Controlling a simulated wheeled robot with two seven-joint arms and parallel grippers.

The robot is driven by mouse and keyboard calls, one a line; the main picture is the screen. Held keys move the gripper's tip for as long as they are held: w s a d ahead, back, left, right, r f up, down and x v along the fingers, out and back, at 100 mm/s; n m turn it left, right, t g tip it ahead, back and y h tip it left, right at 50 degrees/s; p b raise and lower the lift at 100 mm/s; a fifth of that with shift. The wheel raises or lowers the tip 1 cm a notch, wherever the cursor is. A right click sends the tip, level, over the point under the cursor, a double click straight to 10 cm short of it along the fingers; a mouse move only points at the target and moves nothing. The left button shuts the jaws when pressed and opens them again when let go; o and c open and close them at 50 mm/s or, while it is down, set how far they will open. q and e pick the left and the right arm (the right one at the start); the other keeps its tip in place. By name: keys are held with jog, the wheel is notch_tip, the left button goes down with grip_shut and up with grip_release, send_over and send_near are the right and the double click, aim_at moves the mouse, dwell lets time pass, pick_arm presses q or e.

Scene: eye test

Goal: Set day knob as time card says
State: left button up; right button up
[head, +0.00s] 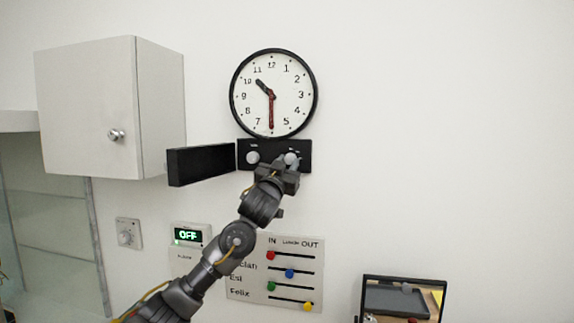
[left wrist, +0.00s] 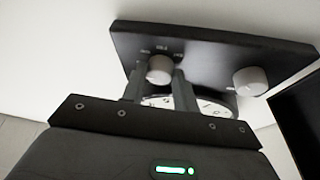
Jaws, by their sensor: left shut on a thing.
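A black panel (head: 272,146) below the wall clock (head: 273,94) carries two pale round knobs. My left gripper (head: 287,168) reaches up from below to the right-hand knob (head: 292,158). In the left wrist view its two fingers stand on either side of this knob (left wrist: 160,69), shut on it. The small labels around it are too blurred to read surely. The other knob (head: 253,157) is free and also shows in the left wrist view (left wrist: 250,81). No card that I can surely call the time card is readable. My right gripper is not in view.
A black flap (head: 200,165) stands open left of the panel. A white cabinet (head: 90,110) hangs at the left. Below are a dial (head: 128,233), an "OFF" display (head: 189,235), an IN/OUT board (head: 250,290) with coloured sliders and a framed dark thing (head: 404,281). The right wall is bare.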

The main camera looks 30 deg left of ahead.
pick_arm(q)
jog(key=shift+d+f+n+y+b, duration=0.1)
jog(key=shift+f+n+y+b, duration=0.1)
jog(key=shift+n+b, duration=0.35)
jog(key=shift+d+f+n+y+b, duration=0.1)
jog(key=shift+n+y+b, duration=0.1)
jog(key=shift+n+b, duration=0.35)
jog(key=shift+n+g+y+b, duration=0.3)
jog(key=shift+n+y+b, duration=0.55)
jog(key=shift+n, duration=0.25)
jog(key=n+y+b, duration=0.1)
jog(key=n, duration=0.2)
jog(key=shift+w+d+r+g+y+b, duration=0.1)
jog(key=shift+d+g+y+b, duration=0.05)
jog(key=shift+g+y+b, duration=0.2)
jog(key=shift+r+n+g+y+b, duration=0.15)
jog(key=shift+n+g+y, duration=0.3)
jog(key=shift+n, duration=0.75)
jog(key=shift+r+n+g+y+b, duration=0.15)
jog(key=shift+n+y, duration=0.4)
jog(key=shift+n, duration=0.95)
jog(key=o, duration=1)
jog(key=shift+c, duration=0.2)
jog(key=shift+f, duration=0.1)
